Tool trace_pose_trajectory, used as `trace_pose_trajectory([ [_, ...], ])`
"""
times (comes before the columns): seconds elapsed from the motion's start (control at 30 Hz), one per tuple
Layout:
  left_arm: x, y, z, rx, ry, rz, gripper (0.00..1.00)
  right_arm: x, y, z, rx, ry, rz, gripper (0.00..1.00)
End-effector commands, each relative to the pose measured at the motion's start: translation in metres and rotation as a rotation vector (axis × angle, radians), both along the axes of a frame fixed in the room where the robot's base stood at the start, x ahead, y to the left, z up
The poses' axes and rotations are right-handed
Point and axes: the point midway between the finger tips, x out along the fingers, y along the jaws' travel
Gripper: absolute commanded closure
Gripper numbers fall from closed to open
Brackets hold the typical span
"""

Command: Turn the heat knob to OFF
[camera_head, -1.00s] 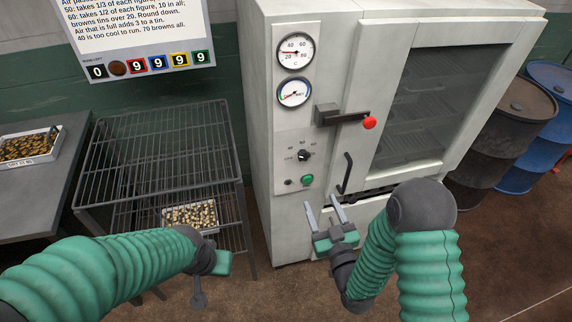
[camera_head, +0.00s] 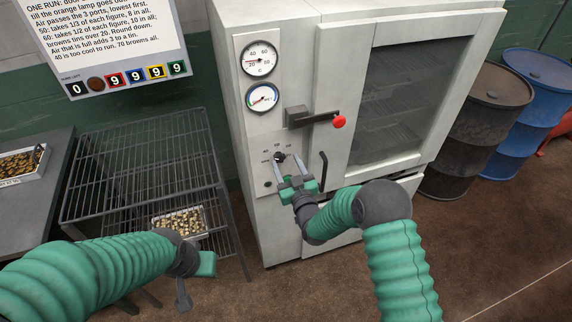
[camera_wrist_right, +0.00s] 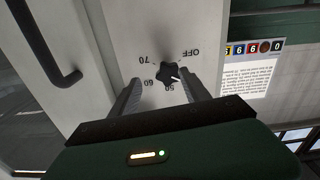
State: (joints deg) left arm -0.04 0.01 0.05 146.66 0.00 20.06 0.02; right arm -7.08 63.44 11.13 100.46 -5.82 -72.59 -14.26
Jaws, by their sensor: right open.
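The heat knob (camera_head: 280,157) is a small black star-shaped dial on the oven's front panel. In the right wrist view the knob (camera_wrist_right: 168,73) shows upside down, with OFF, 50, 60 and 70 printed around it. Its white mark is nearest the 50. My right gripper (camera_head: 288,159) is open in front of the panel. In the right wrist view its two fingers (camera_wrist_right: 168,88) reach up on either side of the knob, with a gap on both sides. My left gripper (camera_head: 205,265) hangs low at the left, and its jaws are not clear.
The oven (camera_head: 300,60) has two gauges, a door latch with a red knob (camera_head: 339,121), and a black handle (camera_head: 322,170) right of my right gripper. A wire rack (camera_head: 140,170) holds a tray of pale pieces (camera_head: 180,222). Drums (camera_head: 480,120) stand at the right.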

Motion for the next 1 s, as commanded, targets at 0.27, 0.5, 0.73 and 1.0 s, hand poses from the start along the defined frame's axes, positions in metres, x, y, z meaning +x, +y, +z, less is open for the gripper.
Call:
trace_pose_trajectory([
  [0.27, -0.0001, 0.0005, -0.0009, 0.000, 0.000, 0.001, 1.00, 0.0024, 0.0064, -0.0010, -0.005, 0.003, 0.001, 0.71],
  [0.5, -0.0001, 0.0005, -0.0009, 0.000, 0.000, 0.001, 1.00, 0.0033, 0.0049, -0.0010, 0.000, 0.003, 0.003, 1.00],
  [0.73, -0.0001, 0.0004, -0.0008, 0.000, 0.000, 0.001, 1.00, 0.0035, 0.0055, -0.0004, -0.001, 0.002, 0.004, 1.00],
  [1.0, -0.0001, 0.0004, -0.0008, 0.000, 0.000, 0.001, 1.00, 0.0031, 0.0075, 0.0008, -0.002, 0.000, 0.005, 1.00],
])
